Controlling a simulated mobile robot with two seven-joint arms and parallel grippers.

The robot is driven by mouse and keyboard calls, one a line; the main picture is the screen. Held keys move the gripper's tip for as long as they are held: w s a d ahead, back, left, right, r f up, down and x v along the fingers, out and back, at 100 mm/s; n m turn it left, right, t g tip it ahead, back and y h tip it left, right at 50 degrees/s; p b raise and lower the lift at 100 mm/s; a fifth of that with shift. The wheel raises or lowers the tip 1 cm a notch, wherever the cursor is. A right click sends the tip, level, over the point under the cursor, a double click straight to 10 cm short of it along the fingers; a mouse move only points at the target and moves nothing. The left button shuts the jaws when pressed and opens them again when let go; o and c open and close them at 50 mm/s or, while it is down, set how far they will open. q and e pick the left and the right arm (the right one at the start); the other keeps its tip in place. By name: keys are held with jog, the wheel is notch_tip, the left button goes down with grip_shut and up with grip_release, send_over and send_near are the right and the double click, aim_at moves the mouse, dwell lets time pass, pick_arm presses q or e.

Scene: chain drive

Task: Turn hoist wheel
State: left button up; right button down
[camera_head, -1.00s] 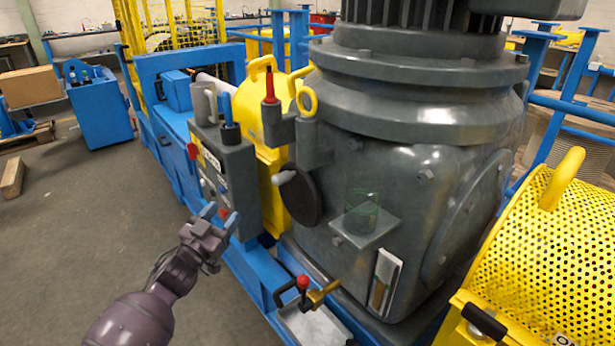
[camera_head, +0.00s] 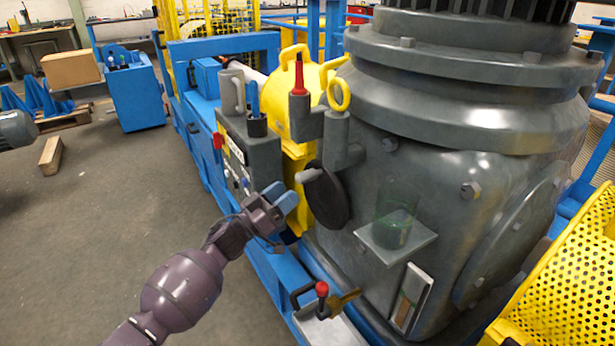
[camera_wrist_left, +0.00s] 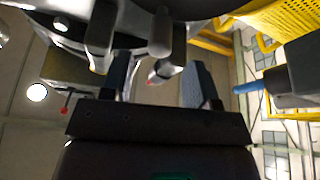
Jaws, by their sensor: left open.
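The hoist wheel (camera_head: 332,203) is a dark round disc on the side of the large grey housing, with a light grey handle (camera_head: 309,175) sticking out to the left. My left gripper (camera_head: 282,198) has blue fingertips and is just left of the wheel, slightly below the handle. In the left wrist view, my left gripper (camera_wrist_left: 158,84) is open with nothing between its fingers. A grey rounded handle (camera_wrist_left: 160,32) hangs ahead of the gap, below a dark curved edge that seems to be the wheel. My right gripper is not in view.
A grey control box (camera_head: 252,150) stands close behind my left gripper, holding a mug and tools. A red-knobbed lever (camera_head: 322,290) rises below the wheel. A small shelf (camera_head: 412,239) with a green transparent cup is to the right. Open floor lies left.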

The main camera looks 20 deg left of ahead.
aim_at(307, 176)
pick_arm(q)
jog(key=b+x, duration=0.1)
jog(key=x, duration=0.6)
jog(key=shift+w+d, duration=0.15)
grip_shut()
